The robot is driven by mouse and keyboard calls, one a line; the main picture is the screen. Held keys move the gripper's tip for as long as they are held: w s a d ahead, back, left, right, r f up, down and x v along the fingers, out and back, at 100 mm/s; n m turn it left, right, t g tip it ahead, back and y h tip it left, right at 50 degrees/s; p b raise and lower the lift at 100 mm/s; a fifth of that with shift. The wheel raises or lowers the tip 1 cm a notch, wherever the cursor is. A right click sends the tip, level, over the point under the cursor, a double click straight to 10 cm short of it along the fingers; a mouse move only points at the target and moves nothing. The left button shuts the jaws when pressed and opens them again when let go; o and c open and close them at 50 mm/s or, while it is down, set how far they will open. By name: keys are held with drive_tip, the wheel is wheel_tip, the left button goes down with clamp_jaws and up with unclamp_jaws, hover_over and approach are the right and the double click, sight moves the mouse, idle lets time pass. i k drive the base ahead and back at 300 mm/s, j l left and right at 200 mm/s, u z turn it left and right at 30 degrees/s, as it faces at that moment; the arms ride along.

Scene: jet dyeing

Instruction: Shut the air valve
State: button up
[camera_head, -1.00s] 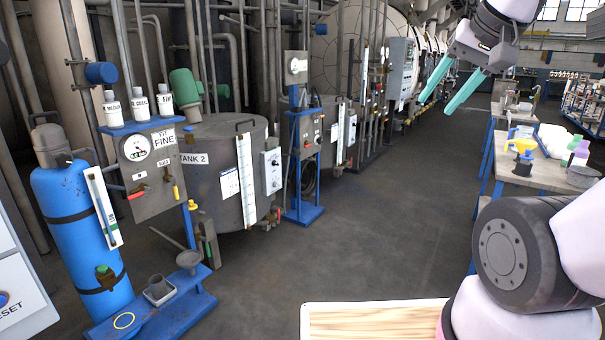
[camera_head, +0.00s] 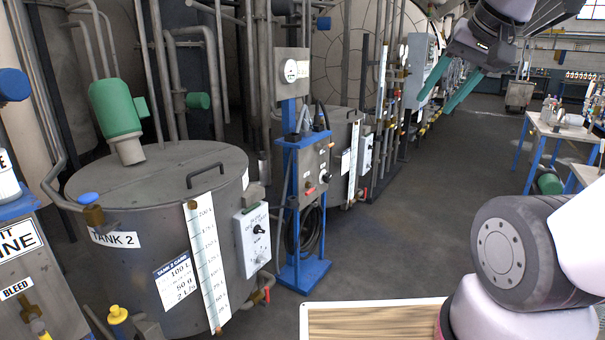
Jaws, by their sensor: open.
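No valve in view carries a readable air label, so I cannot tell which one is the air valve. A blue stand (camera_head: 303,240) in the middle bears a gauge (camera_head: 290,71) and a grey panel (camera_head: 314,165) with a small red handle (camera_head: 311,191). A blue-handled valve (camera_head: 89,199) is on a pipe beside the grey tank marked TANK 2 (camera_head: 165,240). A red valve handle (camera_head: 267,294) is low at that tank's right side. My gripper (camera_head: 435,106) has teal fingers spread apart and empty, raised at the upper right, away from these valves.
A control box (camera_head: 252,238) is mounted on the tank's right side. A bleed panel (camera_head: 40,290) with a yellow handle stands at the left edge. Grey floor (camera_head: 400,240) is clear between the stand and the workbench (camera_head: 565,130) at right.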

sight(316, 187)
drive_tip(key=i+u, duration=0.1)
drive_tip(key=i, duration=0.45)
drive_tip(key=i+l+u, duration=0.1)
drive_tip(key=i, duration=0.4)
drive_tip(key=i+l+u, duration=0.1)
drive_tip(key=i, duration=0.45)
drive_tip(key=i+l+u, duration=0.1)
drive_tip(key=i, duration=0.4)
drive_tip(key=k+l+u, duration=0.15)
drive_tip(key=l+u, duration=0.1)
drive_tip(key=l, duration=0.25)
drive_tip(key=k, duration=0.05)
